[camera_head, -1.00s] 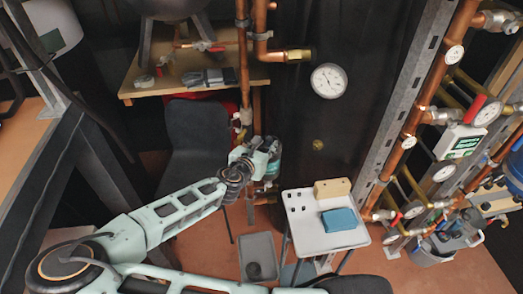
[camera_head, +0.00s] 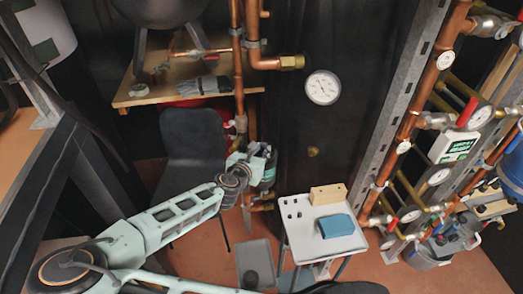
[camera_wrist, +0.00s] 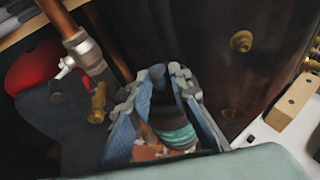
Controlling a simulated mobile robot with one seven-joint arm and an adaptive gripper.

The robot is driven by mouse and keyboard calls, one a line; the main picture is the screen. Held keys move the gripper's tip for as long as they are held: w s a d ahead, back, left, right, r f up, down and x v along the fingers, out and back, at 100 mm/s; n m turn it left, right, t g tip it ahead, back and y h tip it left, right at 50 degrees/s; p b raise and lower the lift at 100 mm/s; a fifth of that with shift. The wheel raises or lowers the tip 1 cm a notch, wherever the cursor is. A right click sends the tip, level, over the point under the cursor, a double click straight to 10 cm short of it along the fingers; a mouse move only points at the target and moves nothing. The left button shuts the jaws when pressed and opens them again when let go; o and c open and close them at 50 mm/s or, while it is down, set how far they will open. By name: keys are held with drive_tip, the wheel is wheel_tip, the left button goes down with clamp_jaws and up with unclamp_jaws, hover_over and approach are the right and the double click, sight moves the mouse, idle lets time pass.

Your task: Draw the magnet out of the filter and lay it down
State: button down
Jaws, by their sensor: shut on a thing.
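My gripper (camera_head: 262,152) is beside the vertical copper pipe, at the top of a teal, rounded filter body (camera_head: 267,176). In the wrist view, my gripper's two blue-padded fingers (camera_wrist: 156,90) are shut on a dark, narrow piece (camera_wrist: 157,74), which I take to be the magnet. The teal ribbed filter body (camera_wrist: 177,136) shows between and below the fingers. The fingers hide much of the piece, and I cannot tell how far it stands out of the filter.
A small white table (camera_head: 298,235) to the right carries a wooden block (camera_head: 328,194) and a blue cloth-like block (camera_head: 338,225), with bare room at its front left. A grey tray (camera_head: 245,258) lies on the floor. A dark chair (camera_head: 193,145) stands behind my arm.

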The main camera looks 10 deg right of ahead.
drive_tip(key=shift+r+p, duration=1.6)
drive_tip(key=shift+r, duration=0.5)
drive_tip(key=shift+r+p, duration=1.3)
drive_tip(key=shift+r, duration=0.8)
drive_tip(key=shift+r, duration=2.8)
drive_tip(key=shift+s, duration=0.1)
